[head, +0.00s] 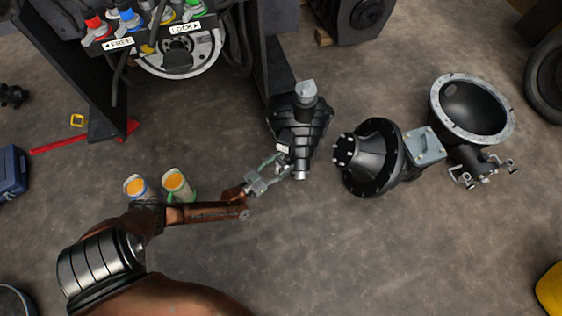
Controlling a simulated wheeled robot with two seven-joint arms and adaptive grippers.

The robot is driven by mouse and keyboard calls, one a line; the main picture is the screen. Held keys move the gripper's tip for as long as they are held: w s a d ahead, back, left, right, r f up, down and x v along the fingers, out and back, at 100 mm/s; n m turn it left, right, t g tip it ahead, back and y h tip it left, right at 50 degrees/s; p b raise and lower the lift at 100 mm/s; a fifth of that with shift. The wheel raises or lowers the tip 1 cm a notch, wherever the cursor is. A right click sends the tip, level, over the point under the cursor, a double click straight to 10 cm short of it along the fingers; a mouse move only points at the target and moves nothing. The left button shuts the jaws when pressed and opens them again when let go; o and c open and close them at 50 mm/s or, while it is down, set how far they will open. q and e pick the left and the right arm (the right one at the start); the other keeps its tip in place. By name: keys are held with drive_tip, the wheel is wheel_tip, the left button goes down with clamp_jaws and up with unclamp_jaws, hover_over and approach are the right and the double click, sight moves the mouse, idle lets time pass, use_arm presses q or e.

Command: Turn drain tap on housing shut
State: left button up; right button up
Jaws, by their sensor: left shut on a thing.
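The black ribbed housing (312,120) stands on the floor at the middle of the head view, with a grey cap on top. The drain tap (284,148) is a small pale part low on its near left side, mostly hidden by the fingers. My left gripper (286,162) reaches in from the lower left and is shut on the tap, close against the housing. The tap's exact angle is too small to tell. My right gripper is not in view.
A black round gear casing (372,160) and an open grey-rimmed bell housing (472,108) lie to the right. Two cups with orange tops (176,183) stand left, near my arm. A panel with coloured knobs (146,30) is above left.

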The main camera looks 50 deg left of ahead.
use_arm(q)
drive_tip(key=shift+a, duration=0.2)
drive_tip(key=shift+d+r+n+y+p, duration=0.2)
drive_tip(key=shift+n+y+p, duration=0.4)
drive_tip(key=shift+y+p, duration=0.3)
drive_tip(key=shift+w+n+y+p, duration=0.15)
drive_tip(key=shift+n+y+p, duration=0.55)
drive_tip(key=shift+y, duration=0.2)
drive_tip(key=n+y, duration=0.1)
drive_tip(key=g+y, duration=0.1)
drive_tip(key=y, duration=0.1)
drive_tip(key=shift+w+f+n+p, duration=0.15)
drive_tip(key=shift+f+n+p, duration=0.05)
drive_tip(key=shift+n+p, duration=0.2)
drive_tip(key=shift+w+f+n+g+y, duration=0.1)
drive_tip(key=shift+n+g+y, duration=0.6)
drive_tip(key=shift+y, duration=0.3)
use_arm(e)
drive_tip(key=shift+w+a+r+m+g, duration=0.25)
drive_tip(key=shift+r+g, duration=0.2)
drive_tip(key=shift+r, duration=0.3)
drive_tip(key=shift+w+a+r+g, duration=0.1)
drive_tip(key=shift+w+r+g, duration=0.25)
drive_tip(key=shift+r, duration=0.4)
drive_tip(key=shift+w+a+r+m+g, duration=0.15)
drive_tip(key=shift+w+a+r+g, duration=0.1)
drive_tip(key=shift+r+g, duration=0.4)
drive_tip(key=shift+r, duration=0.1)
